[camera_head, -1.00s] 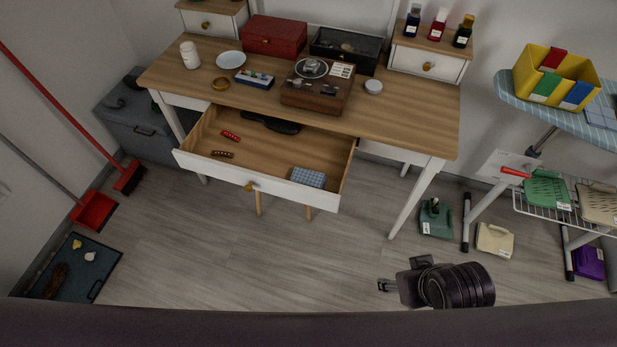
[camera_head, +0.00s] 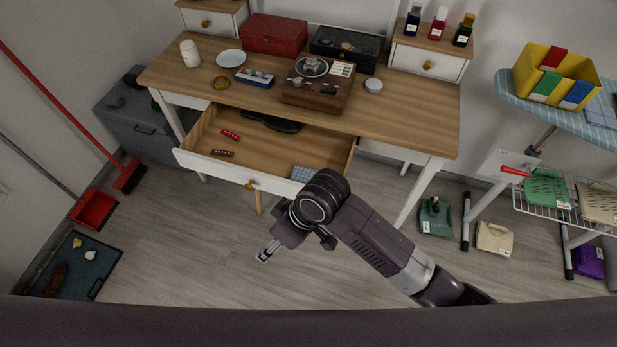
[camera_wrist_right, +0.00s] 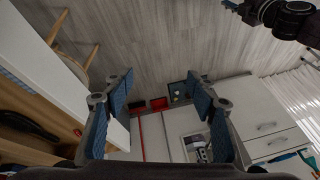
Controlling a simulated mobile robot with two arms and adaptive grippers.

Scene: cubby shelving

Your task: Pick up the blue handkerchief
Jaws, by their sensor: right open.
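The blue handkerchief (camera_head: 303,173) is a folded, blue checked cloth at the front right inside the open desk drawer (camera_head: 222,172). My right arm's wrist hides part of it in the head view. My right gripper (camera_head: 268,251) is in front of the drawer, to the left of and nearer than the cloth, and apart from it. In the right wrist view my right gripper (camera_wrist_right: 161,95) has its two blue-padded fingers wide apart with nothing between them. A dark arm part with what looks like my left gripper (camera_wrist_right: 233,6) shows at the top right there; its jaws are unclear.
The drawer also holds a red item (camera_head: 231,135), a brown item (camera_head: 222,153) and a dark object (camera_head: 272,122). Another blue folded cloth (camera_head: 602,113) lies on the ironing board (camera_head: 508,87).

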